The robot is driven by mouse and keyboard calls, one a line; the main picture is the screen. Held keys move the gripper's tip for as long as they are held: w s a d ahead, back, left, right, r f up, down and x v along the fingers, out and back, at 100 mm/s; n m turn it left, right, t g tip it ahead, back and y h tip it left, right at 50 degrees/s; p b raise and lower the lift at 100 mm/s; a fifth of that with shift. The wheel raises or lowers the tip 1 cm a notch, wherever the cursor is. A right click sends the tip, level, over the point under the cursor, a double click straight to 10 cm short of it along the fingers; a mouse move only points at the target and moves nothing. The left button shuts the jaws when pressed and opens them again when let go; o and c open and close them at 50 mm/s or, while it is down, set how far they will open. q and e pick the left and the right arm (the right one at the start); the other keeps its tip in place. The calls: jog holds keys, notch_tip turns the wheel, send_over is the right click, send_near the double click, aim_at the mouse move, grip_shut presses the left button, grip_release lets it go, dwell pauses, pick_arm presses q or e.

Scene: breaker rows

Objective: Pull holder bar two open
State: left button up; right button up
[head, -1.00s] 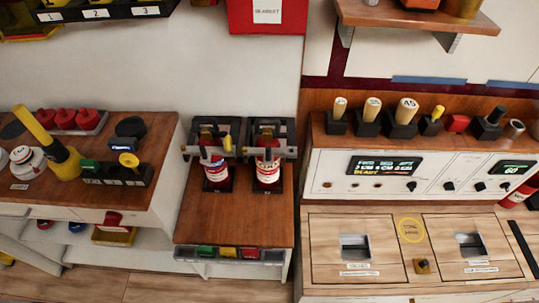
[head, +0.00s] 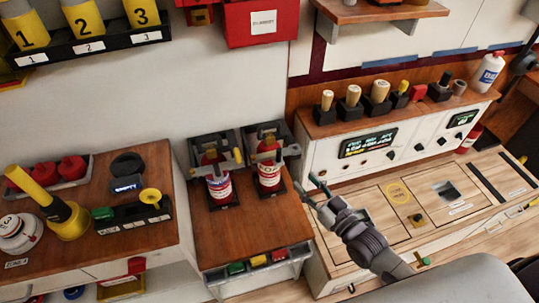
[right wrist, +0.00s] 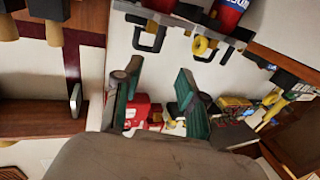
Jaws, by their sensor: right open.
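Two dark holders stand side by side on a wooden-topped cabinet, each with a red bottle behind a grey bar. The right holder's bar (head: 290,151) crosses the neck of its bottle (head: 269,177). The left holder's bar (head: 202,169) crosses the other bottle (head: 219,187). My right gripper (head: 309,184) is open and empty, just right of and below the right holder, apart from it. In the right wrist view my open fingers (right wrist: 160,70) point toward square black handles (right wrist: 150,36) and a yellow ring (right wrist: 200,46) under a grey rail. My left gripper is out of view.
A console (head: 365,210) with a display and several wooden-topped levers stands right of the holders. A cabinet (head: 85,247) with a yellow lever stands at the left. Coloured buttons (head: 258,261) line the holder cabinet's front. A red box (head: 262,22) hangs above.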

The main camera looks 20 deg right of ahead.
send_near(280, 155)
jog(key=w, duration=0.2)
jog(key=x, duration=0.2)
jog(key=p+x, duration=0.1)
jog(key=x, duration=0.4)
jog(key=shift+w+a+f, duration=0.1)
jog(key=shift+w+a, duration=0.1)
jog(key=shift+a, duration=0.15)
jog(key=shift+w+a, duration=0.2)
jog(key=shift+w, duration=0.35)
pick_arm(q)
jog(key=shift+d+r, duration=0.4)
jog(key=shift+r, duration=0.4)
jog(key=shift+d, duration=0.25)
pick_arm(e)
grip_shut()
